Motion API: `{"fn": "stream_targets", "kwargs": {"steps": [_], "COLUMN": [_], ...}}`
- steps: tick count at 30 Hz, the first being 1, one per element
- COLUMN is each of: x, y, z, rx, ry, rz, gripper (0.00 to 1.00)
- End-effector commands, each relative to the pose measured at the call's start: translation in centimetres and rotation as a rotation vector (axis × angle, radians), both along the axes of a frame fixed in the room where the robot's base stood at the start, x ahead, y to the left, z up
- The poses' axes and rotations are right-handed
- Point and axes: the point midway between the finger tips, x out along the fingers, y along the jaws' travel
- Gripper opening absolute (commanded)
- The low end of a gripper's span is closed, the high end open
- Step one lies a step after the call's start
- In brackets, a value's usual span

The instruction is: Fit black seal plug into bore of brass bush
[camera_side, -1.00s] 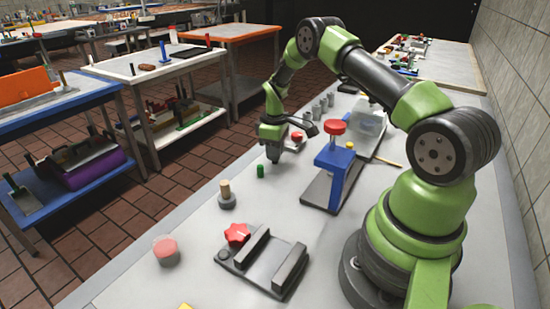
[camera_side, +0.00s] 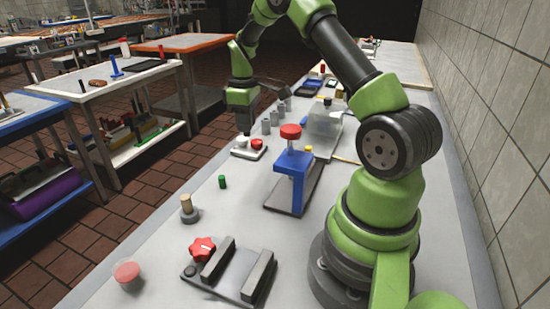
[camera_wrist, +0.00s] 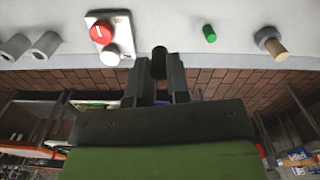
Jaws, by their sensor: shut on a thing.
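The plug cannot be made out in the side view. A tan, brass-like cylinder (camera_side: 186,202) stands upright in a grey round base (camera_side: 189,217); it also shows in the wrist view (camera_wrist: 277,48). I cannot tell whether this is the brass bush, and no open bore is visible there.
A white box with red and white buttons (camera_side: 262,152) lies below my gripper.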

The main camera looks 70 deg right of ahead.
Motion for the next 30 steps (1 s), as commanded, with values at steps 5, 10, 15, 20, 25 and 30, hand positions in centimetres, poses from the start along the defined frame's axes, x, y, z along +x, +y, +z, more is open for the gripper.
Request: {"fn": "stream_targets", "kwargs": {"steps": [5,10,15,20,25,30], "x": [-6.1,-10.9,-13.4,-13.9,-13.8,-13.8], "y": [-1.8,-1.9,-1.5,-1.3,-1.3,-1.3], "z": [1.9,2.9,3.0,0.5,-2.1,-4.1], "rx": [-0.001,-0.002,0.000,0.005,0.003,0.002], "ry": [-0.001,-0.003,-0.001,0.004,0.001,0.002], "rz": [-0.143,-0.252,-0.309,-0.320,-0.319,-0.318], "gripper": [0.00,0.00,0.00,0.00,0.00,0.00]}}
